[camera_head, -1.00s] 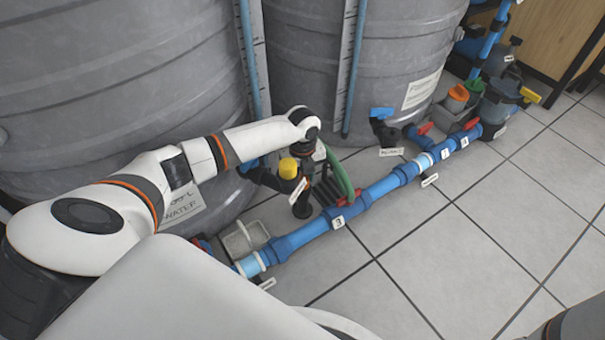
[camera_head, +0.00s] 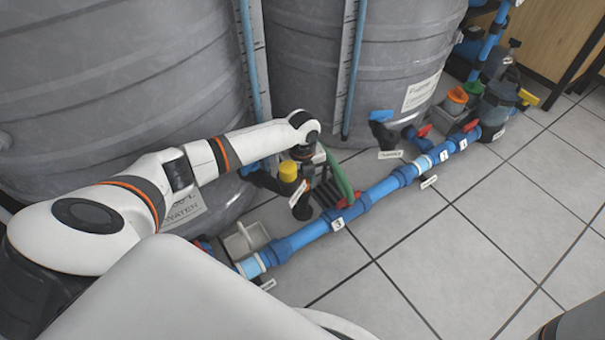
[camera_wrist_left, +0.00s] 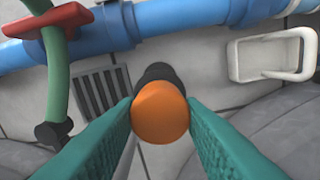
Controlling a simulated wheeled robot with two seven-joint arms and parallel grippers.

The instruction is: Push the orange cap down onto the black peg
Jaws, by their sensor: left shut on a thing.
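The orange cap (camera_wrist_left: 161,112) is in the middle of the left wrist view, between the two green fingers of my left gripper (camera_wrist_left: 161,118). The fingers are shut on its sides. A black part (camera_wrist_left: 160,73), likely the peg, shows just behind the cap; the cap hides most of it, so I cannot tell how far the cap sits on it. In the head view my left gripper (camera_head: 310,155) is low beside the pipe, above a black upright part (camera_head: 301,208). The held cap is not clear there. My right gripper is out of view.
A blue pipe (camera_head: 380,188) with red handles runs past the gripper, with a green hose (camera_head: 338,172) close by. A yellow cap (camera_head: 288,171) is just left of the gripper. A grey bin (camera_head: 262,233) is near. Large grey tanks (camera_head: 120,80) stand behind. Tiled floor is free at right.

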